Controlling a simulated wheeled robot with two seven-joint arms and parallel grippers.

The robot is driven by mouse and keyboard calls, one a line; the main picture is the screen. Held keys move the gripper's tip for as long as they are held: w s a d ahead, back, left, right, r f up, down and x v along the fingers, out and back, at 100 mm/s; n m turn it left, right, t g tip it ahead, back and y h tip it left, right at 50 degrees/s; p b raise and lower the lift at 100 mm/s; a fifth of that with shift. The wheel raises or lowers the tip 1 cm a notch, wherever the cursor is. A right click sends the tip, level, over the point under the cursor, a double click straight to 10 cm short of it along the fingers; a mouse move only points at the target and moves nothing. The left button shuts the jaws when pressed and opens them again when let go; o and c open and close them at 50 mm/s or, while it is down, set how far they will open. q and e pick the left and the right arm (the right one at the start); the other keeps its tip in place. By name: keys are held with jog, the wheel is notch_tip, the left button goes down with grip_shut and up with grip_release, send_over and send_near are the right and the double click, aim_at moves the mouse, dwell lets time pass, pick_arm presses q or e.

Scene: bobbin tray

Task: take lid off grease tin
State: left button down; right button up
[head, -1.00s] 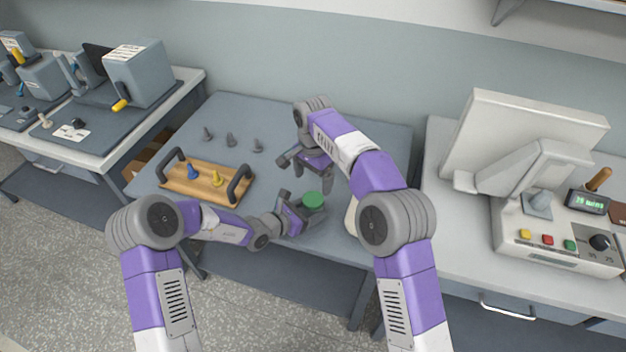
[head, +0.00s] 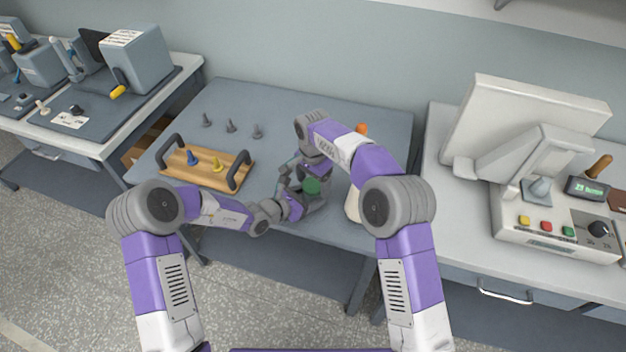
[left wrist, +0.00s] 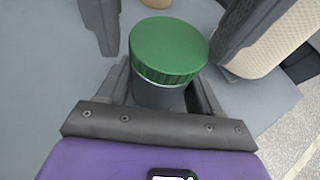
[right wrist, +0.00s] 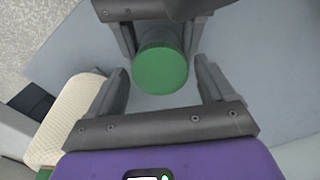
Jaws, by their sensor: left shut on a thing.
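The grease tin has a ribbed green lid (head: 311,187) seated on a dark grey body (left wrist: 158,96). It is upright near the table's front edge. My left gripper (left wrist: 158,88) is shut on the tin's body, one finger on each side below the lid. My right gripper (right wrist: 158,88) is open over the tin, with its fingers apart on either side of the green lid, which also shows in the right wrist view (right wrist: 160,68). Gaps show between those fingers and the lid. In the head view my right arm partly hides the tin.
A cream textured object (left wrist: 280,40) stands close right of the tin, mostly behind my right arm in the head view. A wooden tray (head: 222,178) with dark handles holds blue and yellow pieces at left. Several grey cones (head: 231,126) stand behind it.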

jog(key=c, duration=0.8)
jog(key=n, duration=1)
jog(key=shift+n, duration=0.3)
jog(key=n, duration=1.1)
jog(key=shift+n, duration=0.3)
jog(key=n, duration=0.4)
jog(key=shift+r, duration=0.1)
jog(key=n, duration=0.3)
jog(key=shift+n, duration=0.3)
